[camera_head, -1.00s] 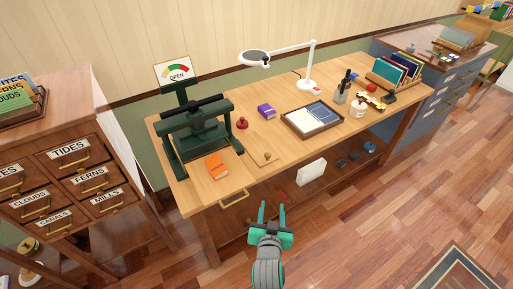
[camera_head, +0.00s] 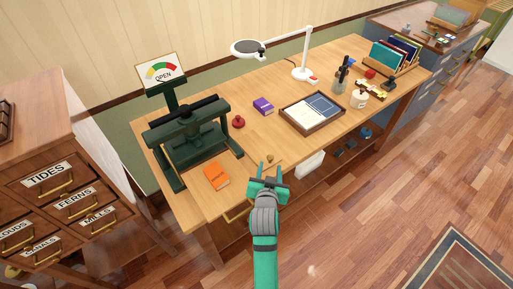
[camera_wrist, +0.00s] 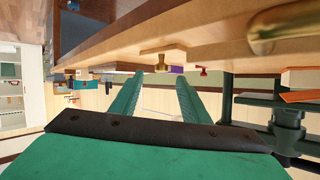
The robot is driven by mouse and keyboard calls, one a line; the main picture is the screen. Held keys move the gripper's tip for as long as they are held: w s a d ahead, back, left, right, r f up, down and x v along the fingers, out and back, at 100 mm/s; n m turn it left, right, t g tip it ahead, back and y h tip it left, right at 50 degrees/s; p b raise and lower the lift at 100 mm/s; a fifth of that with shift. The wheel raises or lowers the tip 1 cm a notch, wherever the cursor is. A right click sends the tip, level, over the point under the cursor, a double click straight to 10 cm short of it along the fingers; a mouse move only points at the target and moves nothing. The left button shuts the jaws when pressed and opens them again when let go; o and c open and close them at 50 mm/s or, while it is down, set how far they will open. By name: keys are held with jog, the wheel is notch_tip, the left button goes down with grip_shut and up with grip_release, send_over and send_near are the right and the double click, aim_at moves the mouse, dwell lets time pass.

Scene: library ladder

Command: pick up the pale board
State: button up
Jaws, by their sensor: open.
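A thin pale board (camera_head: 259,165) seems to lie flat at the front edge of the wooden desk, its colour close to the desk top. A small brass knob (camera_head: 270,158) stands on or beside it; I cannot tell which. My gripper (camera_head: 268,179) is open and empty just in front of the desk's front edge, close to the knob, and hides part of that edge. In the wrist view, which appears upside down, the two green fingers (camera_wrist: 160,85) are apart and point toward the desk, with the knob (camera_wrist: 170,58) just beyond them.
The desk (camera_head: 215,205) holds a dark green press (camera_head: 190,135), an orange book (camera_head: 217,176), a red stamp (camera_head: 238,122), a purple box (camera_head: 263,106) and a tray (camera_head: 337,123). A white box (camera_head: 309,164) is underneath. A drawer cabinet (camera_head: 50,190) is left; floor at right is clear.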

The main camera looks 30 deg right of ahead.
aim_at(270, 158)
jog(key=shift+x, duration=4.35)
jog(key=shift+w+a+r, duration=0.1)
jog(key=shift+w, duration=0.05)
grip_shut()
